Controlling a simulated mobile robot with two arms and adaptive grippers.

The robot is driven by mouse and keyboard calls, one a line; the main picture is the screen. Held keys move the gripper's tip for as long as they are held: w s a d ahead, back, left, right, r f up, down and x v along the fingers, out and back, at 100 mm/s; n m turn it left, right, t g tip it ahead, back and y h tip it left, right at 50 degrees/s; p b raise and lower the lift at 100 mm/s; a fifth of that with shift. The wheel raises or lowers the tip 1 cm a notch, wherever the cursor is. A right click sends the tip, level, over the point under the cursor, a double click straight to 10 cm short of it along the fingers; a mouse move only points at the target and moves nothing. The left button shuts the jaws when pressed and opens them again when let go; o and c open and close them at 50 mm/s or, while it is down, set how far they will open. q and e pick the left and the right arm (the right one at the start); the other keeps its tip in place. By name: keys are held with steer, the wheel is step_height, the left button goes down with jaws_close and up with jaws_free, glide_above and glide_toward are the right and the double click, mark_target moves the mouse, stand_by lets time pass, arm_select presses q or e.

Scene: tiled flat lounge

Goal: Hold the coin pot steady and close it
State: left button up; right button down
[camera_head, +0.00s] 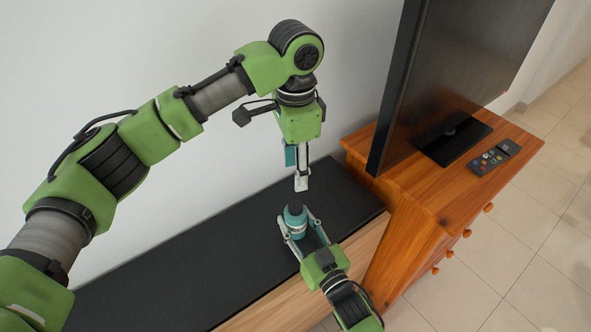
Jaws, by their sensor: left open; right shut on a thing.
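The coin pot (296,221) is a small teal, rounded pot with a pale band and a dark top. It stands upright at the right part of the black-topped low bench. My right gripper (300,226) is shut on the pot, its fingers on either side of the body. My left gripper (301,184) is open and points down, a little above and behind the pot, apart from it. Its fingers show nearly edge-on. I cannot tell whether the dark top is a lid or an opening.
The black bench top (190,262) is clear to the left of the pot. A wooden cabinet (420,215) stands close on the right, with a large dark screen (450,75) and a remote control (494,157) on it. A pale wall is behind.

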steer(key=c, duration=1.2)
jaws_free()
steer(key=shift+c, duration=0.2)
steer(key=v, duration=1.2)
